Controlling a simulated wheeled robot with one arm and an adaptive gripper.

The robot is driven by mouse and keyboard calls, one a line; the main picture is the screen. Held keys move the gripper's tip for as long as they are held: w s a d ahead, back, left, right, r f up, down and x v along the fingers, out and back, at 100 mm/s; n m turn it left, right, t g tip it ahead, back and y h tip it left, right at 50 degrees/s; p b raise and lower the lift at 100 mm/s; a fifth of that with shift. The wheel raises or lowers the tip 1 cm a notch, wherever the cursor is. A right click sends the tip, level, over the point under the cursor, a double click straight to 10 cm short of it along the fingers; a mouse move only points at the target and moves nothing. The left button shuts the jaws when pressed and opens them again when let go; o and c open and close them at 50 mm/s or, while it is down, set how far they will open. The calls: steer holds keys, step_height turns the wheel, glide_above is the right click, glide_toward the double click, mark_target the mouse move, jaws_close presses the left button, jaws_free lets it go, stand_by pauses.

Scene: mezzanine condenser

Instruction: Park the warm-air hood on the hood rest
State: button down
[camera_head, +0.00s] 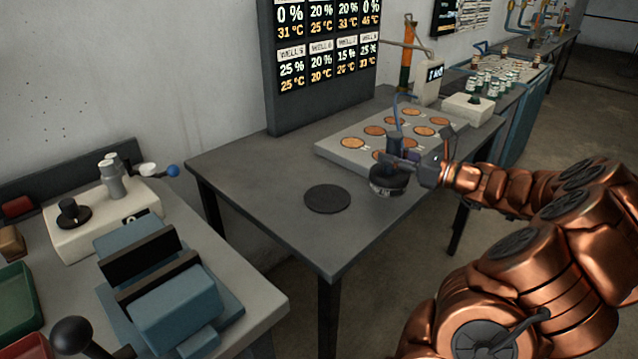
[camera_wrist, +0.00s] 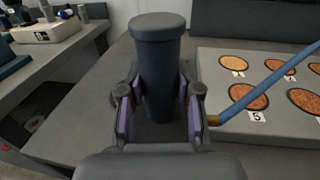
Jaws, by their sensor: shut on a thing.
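The warm-air hood (camera_head: 386,184) is a dark, round-based piece with an upright post and a blue hose. My gripper (camera_head: 405,165) is shut on its post, and the hood is at the front right part of the grey table, beside the well plate. In the wrist view the dark capped post (camera_wrist: 158,70) stands between my gripper's purple-padded fingers (camera_wrist: 158,118); the hood's base is hidden there. The hood rest (camera_head: 327,198), seemingly the flat black disc on the table, is bare and lies to the left of the hood. I cannot tell whether the hood touches the table.
The pale well plate (camera_head: 345,152) with several copper discs lies behind the hood. The blue hose (camera_wrist: 265,85) runs off to the right in the wrist view. A display board (camera_head: 322,60) stands at the back. The left bench holds a blue vise-like device (camera_head: 175,300). Table around the disc is clear.

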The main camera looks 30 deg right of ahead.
steer(key=shift+w+a+f, duration=0.8)
steer(key=shift+w+a, duration=0.95)
steer(key=shift+a, duration=0.1)
steer(key=shift+w+a+f, duration=0.8)
steer(key=shift+w+a, duration=0.9)
steer(key=shift+a, duration=0.15)
steer(key=shift+w+a+f, duration=0.8)
steer(key=shift+w+a, duration=0.95)
steer(key=shift+a, duration=0.1)
steer(key=shift+f, duration=0.1)
steer(key=c, duration=0.8)
jaws_free()
steer(key=shift+v, duration=6)
